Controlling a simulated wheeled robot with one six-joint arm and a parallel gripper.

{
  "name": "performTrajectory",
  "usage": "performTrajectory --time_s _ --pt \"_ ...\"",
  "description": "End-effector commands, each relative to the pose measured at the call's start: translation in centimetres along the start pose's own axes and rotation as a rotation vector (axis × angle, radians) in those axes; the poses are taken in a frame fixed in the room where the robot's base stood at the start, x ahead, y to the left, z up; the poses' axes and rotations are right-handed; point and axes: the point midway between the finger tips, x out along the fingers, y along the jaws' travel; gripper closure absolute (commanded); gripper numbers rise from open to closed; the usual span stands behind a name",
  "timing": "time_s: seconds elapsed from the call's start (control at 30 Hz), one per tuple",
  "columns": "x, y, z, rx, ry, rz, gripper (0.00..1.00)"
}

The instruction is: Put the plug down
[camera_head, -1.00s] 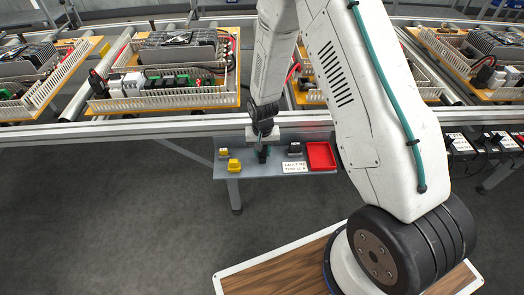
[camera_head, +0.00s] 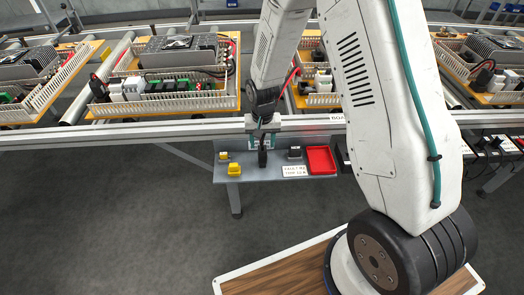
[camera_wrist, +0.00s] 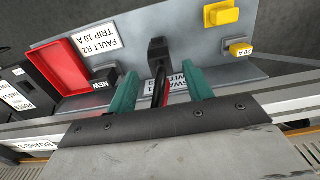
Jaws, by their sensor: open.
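The black plug (camera_wrist: 157,52) stands on the grey shelf (camera_wrist: 133,28), with black and red leads running from it back between my fingers. In the head view the plug (camera_head: 262,157) shows as a dark upright shape on the shelf, just below my gripper (camera_head: 263,139). In the wrist view my gripper (camera_wrist: 162,85) has its two teal fingers spread apart, one on each side of the leads, with gaps to both. The plug's head lies beyond the fingertips. A white label partly shows under the leads.
A red tray (camera_head: 320,160), a dark block marked NEW (camera_head: 294,153) and a white FAULT label (camera_head: 294,170) lie right of the plug. Yellow pieces (camera_head: 234,168) sit to its left. The conveyor rail (camera_head: 180,138) runs close behind the shelf.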

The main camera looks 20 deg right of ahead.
Motion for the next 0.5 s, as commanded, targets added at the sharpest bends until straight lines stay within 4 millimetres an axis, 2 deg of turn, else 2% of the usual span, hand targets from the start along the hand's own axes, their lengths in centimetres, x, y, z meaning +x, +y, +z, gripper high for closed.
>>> performTrajectory --time_s 0.03,0.2,0.5 --pt "-1.2 0.0 -0.1 0.0 0.004 -0.002 0.49" --pt "-3.6 0.0 0.0 0.0 0.002 -0.001 0.49" --pt "-5.2 0.1 0.1 -0.003 0.002 -0.001 0.49"
